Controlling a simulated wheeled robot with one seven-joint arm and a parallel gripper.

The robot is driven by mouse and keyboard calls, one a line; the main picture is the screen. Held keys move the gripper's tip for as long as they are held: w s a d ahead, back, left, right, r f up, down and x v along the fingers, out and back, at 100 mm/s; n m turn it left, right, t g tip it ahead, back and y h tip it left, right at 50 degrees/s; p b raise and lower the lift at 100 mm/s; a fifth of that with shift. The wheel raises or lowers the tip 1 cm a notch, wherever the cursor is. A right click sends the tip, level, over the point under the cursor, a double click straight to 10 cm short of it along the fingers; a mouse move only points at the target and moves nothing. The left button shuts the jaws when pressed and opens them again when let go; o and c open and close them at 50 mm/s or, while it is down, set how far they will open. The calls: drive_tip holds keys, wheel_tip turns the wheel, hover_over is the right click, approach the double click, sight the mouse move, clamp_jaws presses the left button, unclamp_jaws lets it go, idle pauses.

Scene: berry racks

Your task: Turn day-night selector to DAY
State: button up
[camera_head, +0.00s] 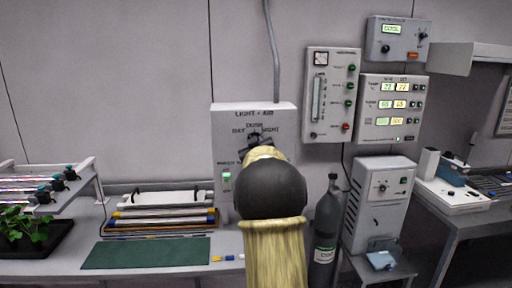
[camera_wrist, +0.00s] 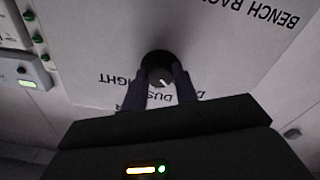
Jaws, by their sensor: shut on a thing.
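The day-night selector is a round dark knob (camera_wrist: 158,66) on a pale panel, seen upside down in the wrist view. My gripper (camera_wrist: 160,88) is shut on it, with one dark finger on each side. A short white pointer mark shows on the knob, aimed down and slightly right, near the partly hidden DUSK lettering; I cannot tell the exact setting. NIGHT lies to the left and a mostly hidden word starting with D to the right. In the head view my arm covers the lower part of the light-and-air control box (camera_head: 225,118); DAY, DUSK and NIGHT are printed around the selector.
A flowmeter panel (camera_head: 312,92) and a display box (camera_head: 392,82) hang to the right. A dark gas cylinder (camera_head: 326,225) and a grey cabinet (camera_head: 371,215) stand below them. The bench holds a green mat (camera_head: 145,253) and a rack of tubes (camera_head: 160,222) at left.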

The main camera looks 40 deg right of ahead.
drive_tip(key=shift+r, duration=0.3)
drive_tip(key=o, duration=1)
drive_tip(key=shift+c, duration=0.2)
drive_tip(key=shift+w+f, duration=0.1)
drive_tip(key=shift+f, duration=0.05)
drive_tip(key=b+v, duration=0.4)
drive_tip(key=v, duration=1.3)
drive_tip(key=shift+s, duration=0.2)
drive_tip(key=shift+a+f, duration=0.15)
drive_tip(key=shift+a, duration=0.05)
